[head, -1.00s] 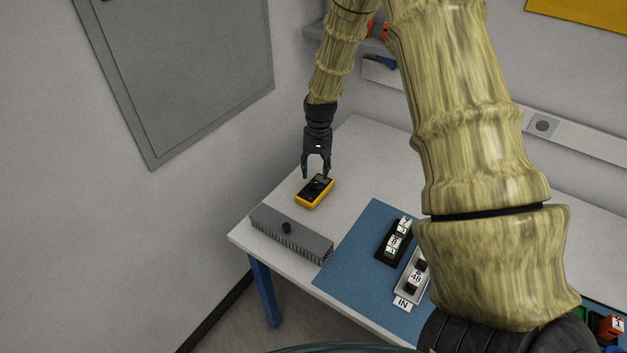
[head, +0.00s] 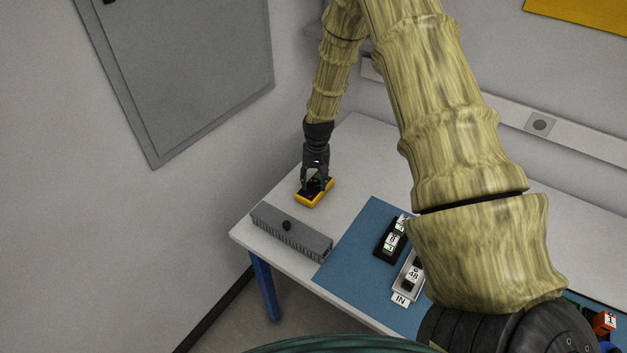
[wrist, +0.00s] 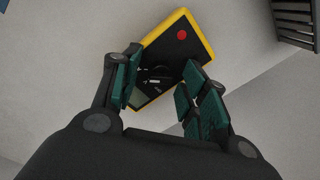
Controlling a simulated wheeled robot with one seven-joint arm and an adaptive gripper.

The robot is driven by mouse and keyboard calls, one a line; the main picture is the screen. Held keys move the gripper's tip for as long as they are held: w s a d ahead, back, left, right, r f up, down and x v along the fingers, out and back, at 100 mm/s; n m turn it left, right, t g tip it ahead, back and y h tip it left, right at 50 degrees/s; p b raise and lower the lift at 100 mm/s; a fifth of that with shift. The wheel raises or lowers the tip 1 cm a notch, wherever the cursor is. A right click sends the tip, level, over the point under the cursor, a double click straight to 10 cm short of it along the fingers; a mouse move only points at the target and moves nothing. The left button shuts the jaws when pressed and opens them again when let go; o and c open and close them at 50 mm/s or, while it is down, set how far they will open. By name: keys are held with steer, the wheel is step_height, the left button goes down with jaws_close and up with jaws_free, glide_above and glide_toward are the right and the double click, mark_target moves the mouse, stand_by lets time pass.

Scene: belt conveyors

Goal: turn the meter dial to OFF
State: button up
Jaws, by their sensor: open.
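The meter (head: 315,196) is a yellow-edged device with a black face, lying on the white table near its left end. It also shows in the wrist view (wrist: 197,47), with a red spot near one end. Its dark dial (wrist: 158,74) lies between my fingers in that view; its setting is too small to read. My gripper (head: 315,187) is over the meter, pointing down. In the wrist view my gripper (wrist: 160,88) is open, one teal-padded finger on each side of the dial. I cannot tell whether the fingers touch it.
A grey finned box (head: 292,233) with a black knob lies in front of the meter. White table between meter and mat is clear. A wall stands at left.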

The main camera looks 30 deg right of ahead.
jaws_close()
steer(key=shift+n, duration=0.3)
steer(key=n+b, duration=0.1)
steer(key=n, duration=0.2)
steer(key=shift+n+b, duration=0.3)
steer(key=n+b, duration=0.1)
steer(key=n, duration=0.3)
steer(key=shift+n, duration=0.3)
steer(key=n, duration=0.4)
steer(key=shift+g, duration=0.4)
steer(key=n, duration=0.5)
steer(key=shift+w, duration=0.1)
